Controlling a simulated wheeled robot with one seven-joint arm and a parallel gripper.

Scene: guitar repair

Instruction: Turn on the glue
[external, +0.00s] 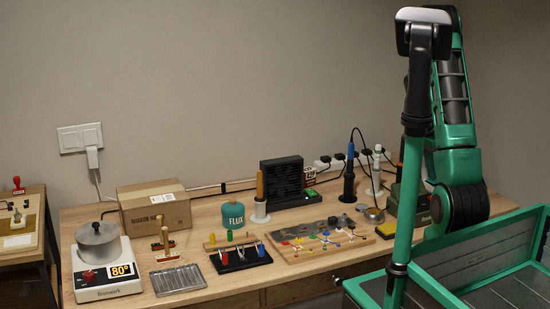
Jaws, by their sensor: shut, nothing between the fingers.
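A white heater (108,291) stands at the left front of the workbench, with a lidded grey metal pot (98,243) sitting upright on top. This looks like the glue pot. I cannot tell from this view whether the heater is on. My green arm (452,105) is at the right, far from the heater. I cannot make out my gripper; nothing of mine touches the heater.
The workbench (205,279) holds a cardboard box (154,207), a teal flux jar (233,216), a metal rack (178,279), a black tool holder (240,257) and a board with coloured parts (318,243). A wall switch and socket (80,138) are behind the heater. A side table (20,230) stands left.

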